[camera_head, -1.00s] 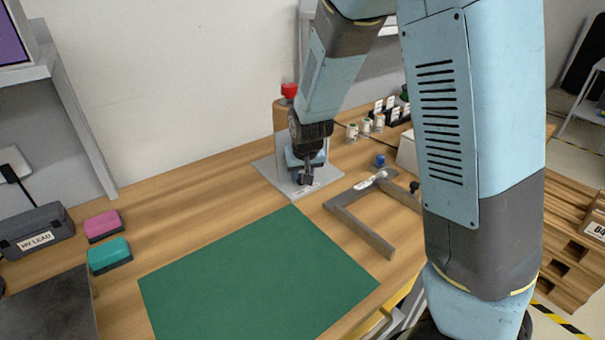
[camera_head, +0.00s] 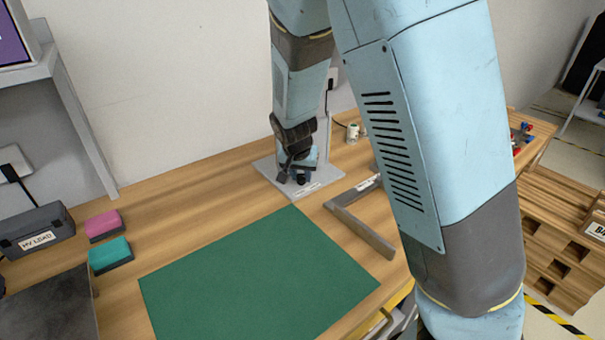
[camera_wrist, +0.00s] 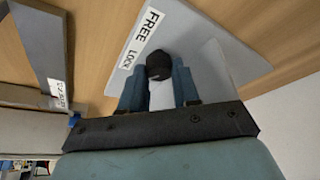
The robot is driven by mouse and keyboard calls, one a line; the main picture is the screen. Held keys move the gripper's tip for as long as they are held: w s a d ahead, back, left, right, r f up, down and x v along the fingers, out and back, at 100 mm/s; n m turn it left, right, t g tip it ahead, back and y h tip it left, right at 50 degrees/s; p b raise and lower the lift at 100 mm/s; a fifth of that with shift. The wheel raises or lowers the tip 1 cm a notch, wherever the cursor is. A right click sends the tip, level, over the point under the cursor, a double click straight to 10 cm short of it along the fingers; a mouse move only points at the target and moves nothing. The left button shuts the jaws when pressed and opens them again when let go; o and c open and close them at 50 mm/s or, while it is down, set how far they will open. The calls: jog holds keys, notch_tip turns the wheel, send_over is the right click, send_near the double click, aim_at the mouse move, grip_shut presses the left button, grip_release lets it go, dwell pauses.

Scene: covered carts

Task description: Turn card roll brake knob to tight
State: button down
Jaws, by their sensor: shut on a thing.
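A black round knob (camera_wrist: 159,66) sits between the two blue fingers of my gripper (camera_wrist: 158,84) in the wrist view. The fingers are shut on it from both sides. The knob belongs to a light grey stand (camera_head: 347,178) with a flat base and an upright plate. A white label (camera_wrist: 142,38) beside the knob reads FREE and LOCK. In the head view my gripper (camera_head: 298,174) is low over the front of the base and hides most of the knob. I cannot tell the knob's exact setting.
A grey angled frame (camera_head: 362,232) lies right of the stand, partly behind my arm. A green mat (camera_head: 258,280) lies in front. Pink (camera_head: 103,226) and teal (camera_head: 110,255) blocks and a dark labelled case (camera_head: 38,238) are at left. Small white jars (camera_head: 353,132) stand behind.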

jog(key=shift+a+m, duration=0.1)
jog(key=shift+m, duration=0.2)
dwell(0.4)
jog(key=c, duration=0.8)
grip_release()
jog(key=v, duration=1.3)
jog(key=shift+s+r, duration=0.15)
jog(key=shift+r, duration=0.1)
jog(key=shift+a, duration=0.1)
